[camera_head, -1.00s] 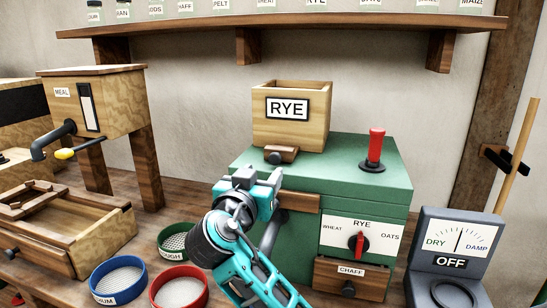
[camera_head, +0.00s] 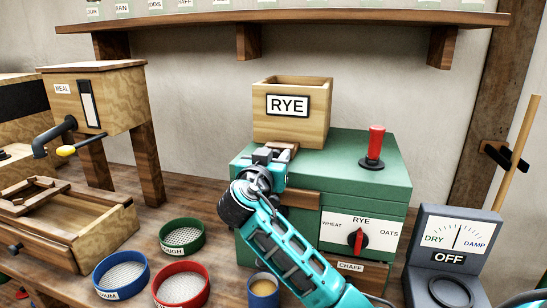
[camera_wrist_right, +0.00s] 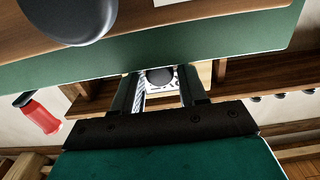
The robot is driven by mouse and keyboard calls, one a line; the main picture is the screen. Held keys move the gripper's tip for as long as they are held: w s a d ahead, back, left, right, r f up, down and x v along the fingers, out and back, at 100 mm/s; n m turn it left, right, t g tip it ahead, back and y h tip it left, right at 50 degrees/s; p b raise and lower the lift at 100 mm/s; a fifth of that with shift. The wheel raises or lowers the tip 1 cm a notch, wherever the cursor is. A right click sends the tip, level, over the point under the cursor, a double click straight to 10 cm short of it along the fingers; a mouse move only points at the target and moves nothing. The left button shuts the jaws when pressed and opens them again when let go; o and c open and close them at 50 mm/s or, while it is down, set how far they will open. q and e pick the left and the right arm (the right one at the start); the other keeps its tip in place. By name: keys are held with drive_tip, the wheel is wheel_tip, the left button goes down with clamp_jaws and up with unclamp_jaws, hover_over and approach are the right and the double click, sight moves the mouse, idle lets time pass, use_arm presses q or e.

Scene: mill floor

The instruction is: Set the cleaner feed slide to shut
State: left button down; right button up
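The cleaner is a green box (camera_head: 370,190) with a wooden RYE hopper (camera_head: 290,125) on top. The feed slide (camera_head: 284,146) is a small wooden piece at the hopper's lower front. My right gripper (camera_head: 268,156) is in front of it and covers its dark knob in the head view. In the right wrist view, the fingers (camera_wrist_right: 160,92) are apart, and the round dark knob (camera_wrist_right: 160,76) shows between them with gaps on both sides. How far the slide is out is hard to tell. My left gripper is not in view.
A red lever (camera_head: 374,148) stands on the cleaner's top, right of the hopper. A red pointer knob (camera_head: 358,240) is on its front, above a chaff drawer. A meter (camera_head: 452,250) reading OFF stands right.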

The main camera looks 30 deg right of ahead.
clamp_jaws()
drive_tip(key=shift+f, duration=0.1)
drive_tip(key=shift+w+d+b, duration=0.2)
drive_tip(key=shift+d+b, duration=0.05)
drive_tip(key=shift+b, duration=0.1)
drive_tip(key=shift+b+x, duration=0.55)
drive_tip(key=shift+x, duration=0.45)
drive_tip(key=shift+w, duration=0.1)
drive_tip(key=shift+o, duration=1.4)
unclamp_jaws()
